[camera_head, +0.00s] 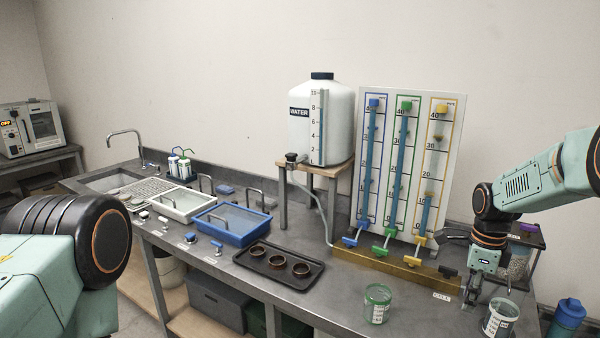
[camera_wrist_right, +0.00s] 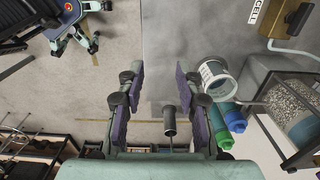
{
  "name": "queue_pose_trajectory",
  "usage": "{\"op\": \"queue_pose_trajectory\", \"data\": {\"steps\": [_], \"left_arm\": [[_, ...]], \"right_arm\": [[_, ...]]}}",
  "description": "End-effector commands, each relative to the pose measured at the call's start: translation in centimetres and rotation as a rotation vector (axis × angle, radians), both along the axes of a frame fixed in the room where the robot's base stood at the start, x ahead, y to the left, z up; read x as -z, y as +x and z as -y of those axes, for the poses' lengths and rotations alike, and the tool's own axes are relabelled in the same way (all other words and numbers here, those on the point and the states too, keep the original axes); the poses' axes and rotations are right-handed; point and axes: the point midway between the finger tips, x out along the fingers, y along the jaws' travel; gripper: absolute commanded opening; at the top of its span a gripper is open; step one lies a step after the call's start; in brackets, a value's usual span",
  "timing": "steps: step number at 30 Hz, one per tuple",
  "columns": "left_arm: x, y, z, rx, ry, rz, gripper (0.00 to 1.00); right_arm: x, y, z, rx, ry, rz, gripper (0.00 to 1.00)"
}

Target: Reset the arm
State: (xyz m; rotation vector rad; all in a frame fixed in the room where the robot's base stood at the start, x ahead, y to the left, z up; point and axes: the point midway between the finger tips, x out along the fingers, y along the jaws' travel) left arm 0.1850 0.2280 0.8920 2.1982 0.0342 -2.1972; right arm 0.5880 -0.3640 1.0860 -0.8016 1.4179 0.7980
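My right gripper (camera_head: 472,296) hangs low over the right end of the grey bench, beside the brass valve block, fingers pointing down. In the right wrist view its two purple-padded fingers (camera_wrist_right: 157,104) are spread wide apart. A small dark cylinder on a thin rod (camera_wrist_right: 169,121) shows between them; I cannot tell whether it is touched. My left arm (camera_head: 75,245) shows only its teal link and black joint at the lower left; its gripper is out of the picture.
A white-labelled cup (camera_head: 499,318) stands close right of my right gripper, with a blue bottle (camera_head: 567,317) beyond. A green-rimmed beaker (camera_head: 377,303) stands left. The brass valve block (camera_head: 385,263) has coloured levers below a gauge board (camera_head: 384,104). A black tray (camera_head: 250,260) holds rings.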

Motion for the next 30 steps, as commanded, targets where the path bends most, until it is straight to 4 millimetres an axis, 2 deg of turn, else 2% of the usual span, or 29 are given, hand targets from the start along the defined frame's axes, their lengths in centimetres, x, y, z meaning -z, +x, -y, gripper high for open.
{"op": "queue_pose_trajectory", "data": {"steps": [7, 11, 14, 17, 20, 23, 26, 30], "left_arm": [[0.0, 0.0, 0.0, 0.0, 0.0, 0.0, 0.35], [0.0, 0.0, 0.0, 0.0, 0.0, 0.0, 0.35], [0.0, 0.0, 0.0, 0.0, 0.0, 0.0, 0.35], [0.3, 0.0, 0.0, 0.0, 0.0, 0.0, 0.35], [1.4, 0.0, 0.0, 0.0, 0.0, 0.0, 0.35], [2.8, 0.0, 0.0, 0.0, 0.0, 0.0, 0.35], [4.6, 0.0, 0.0, 0.0, 0.0, 0.0, 0.35], [7.5, 0.0, 0.0, 0.0, 0.0, 0.0, 0.35]], "right_arm": [[0.1, 2.5, 0.2, -0.23, -0.023, 0.106, 0.35], [0.9, 3.2, -0.1, -0.375, -0.042, 0.167, 0.35], [2.1, 3.3, -0.8, -0.522, -0.063, 0.218, 0.35], [4.3, 2.8, -2.1, -0.706, -0.095, 0.268, 0.35], [8.0, 1.2, -3.8, -0.914, -0.135, 0.301, 0.35], [12.4, -1.4, -5.7, -1.121, -0.176, 0.319, 0.35], [17.1, -5.1, -7.6, -1.327, -0.219, 0.321, 0.35], [23.4, -11.7, -9.9, -1.595, -0.261, 0.293, 0.35]]}}
